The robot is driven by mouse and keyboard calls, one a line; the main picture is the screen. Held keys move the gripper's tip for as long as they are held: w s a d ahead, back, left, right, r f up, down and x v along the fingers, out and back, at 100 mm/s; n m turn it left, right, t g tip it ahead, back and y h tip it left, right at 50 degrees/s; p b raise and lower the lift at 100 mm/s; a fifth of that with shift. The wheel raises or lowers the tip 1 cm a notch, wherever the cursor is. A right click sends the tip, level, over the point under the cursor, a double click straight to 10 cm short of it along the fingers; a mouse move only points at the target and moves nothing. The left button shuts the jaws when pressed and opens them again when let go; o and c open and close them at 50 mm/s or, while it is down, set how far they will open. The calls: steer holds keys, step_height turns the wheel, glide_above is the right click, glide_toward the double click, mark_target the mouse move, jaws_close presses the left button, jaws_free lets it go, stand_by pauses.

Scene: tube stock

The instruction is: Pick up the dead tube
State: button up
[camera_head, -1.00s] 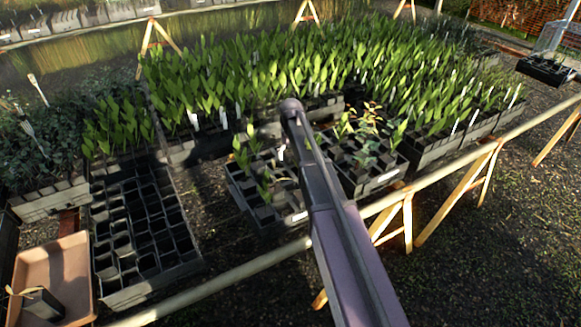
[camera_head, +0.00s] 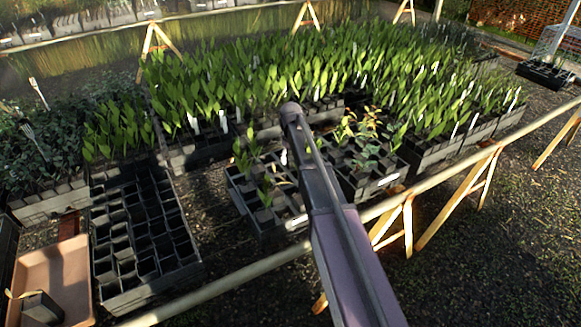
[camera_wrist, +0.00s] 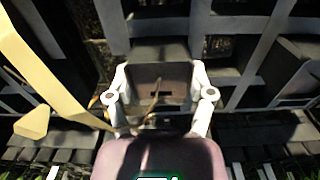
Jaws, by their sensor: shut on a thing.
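In the wrist view my gripper (camera_wrist: 158,88) is shut on a dark square tube (camera_wrist: 160,72) with a thin, dry brown stem. Its two pale fingers press on opposite sides of the tube. Dark tray cells surround it, and I cannot tell whether it is clear of them. In the head view my arm hides my gripper and the held tube. The arm reaches over the sparsely filled black tray (camera_head: 247,203) in the middle, which holds a few green and yellowish seedlings.
A mostly empty black cell tray (camera_head: 150,293) stands at left. Next to it, a brown tray (camera_head: 62,262) holds a dark tube (camera_head: 42,306). Dense green seedlings (camera_head: 230,75) fill the back. A pale rail (camera_head: 240,277) crosses in front. A cream bar (camera_wrist: 42,72) shows in the wrist view.

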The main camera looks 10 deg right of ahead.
steer(key=shift+r, duration=0.2)
step_height(320, 180, up, 18)
steer(key=p, duration=1.8)
steer(key=shift+f, duration=0.2)
